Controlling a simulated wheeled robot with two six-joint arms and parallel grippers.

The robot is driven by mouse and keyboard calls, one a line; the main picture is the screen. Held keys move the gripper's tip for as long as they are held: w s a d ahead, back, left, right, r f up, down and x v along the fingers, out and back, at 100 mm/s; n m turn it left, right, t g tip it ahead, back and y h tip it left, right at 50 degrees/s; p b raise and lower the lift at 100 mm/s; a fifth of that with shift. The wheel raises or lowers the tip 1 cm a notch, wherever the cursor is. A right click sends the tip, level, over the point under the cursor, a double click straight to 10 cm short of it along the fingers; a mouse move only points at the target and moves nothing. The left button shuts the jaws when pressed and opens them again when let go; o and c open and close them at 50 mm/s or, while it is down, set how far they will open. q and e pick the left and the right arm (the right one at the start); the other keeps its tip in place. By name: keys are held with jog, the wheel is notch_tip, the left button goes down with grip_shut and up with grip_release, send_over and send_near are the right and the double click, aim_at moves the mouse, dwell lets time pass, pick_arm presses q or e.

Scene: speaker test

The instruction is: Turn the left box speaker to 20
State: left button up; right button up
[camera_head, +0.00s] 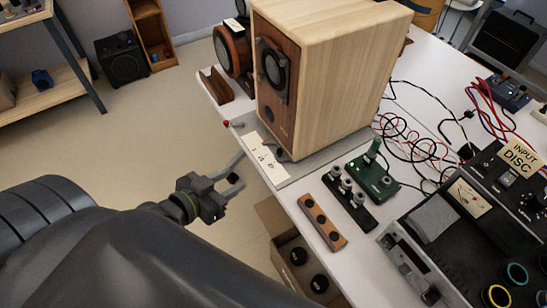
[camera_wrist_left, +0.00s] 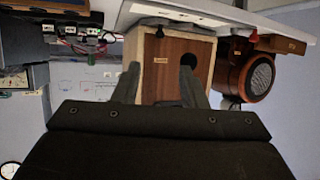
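The box speaker (camera_head: 335,60) has a pale wood cabinet and a brown front with a dark round driver. It stands on a grey plate at the table's left edge. A white scale label (camera_head: 262,158) with small marks lies at its front, too small to read surely. A red-tipped pointer (camera_head: 227,124) sticks out at the plate's left corner. My left gripper (camera_head: 240,168) is open and empty, just off the table edge before the label. In the left wrist view, the speaker's brown front (camera_wrist_left: 170,85) shows between and beyond my left gripper's spread fingers (camera_wrist_left: 158,72). My right gripper is not in view.
A round orange-brown speaker (camera_head: 232,48) stands behind the box speaker. Small knob blocks (camera_head: 322,222), a green board (camera_head: 373,180), cables and a dark device labelled INPUT DISC (camera_head: 480,190) fill the table's right. An open carton (camera_head: 275,215) stands below the edge.

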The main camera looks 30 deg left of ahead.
aim_at(277, 155)
pick_arm(q)
jog(key=x, duration=1.7)
jog(key=shift+w+f, duration=0.1)
grip_shut()
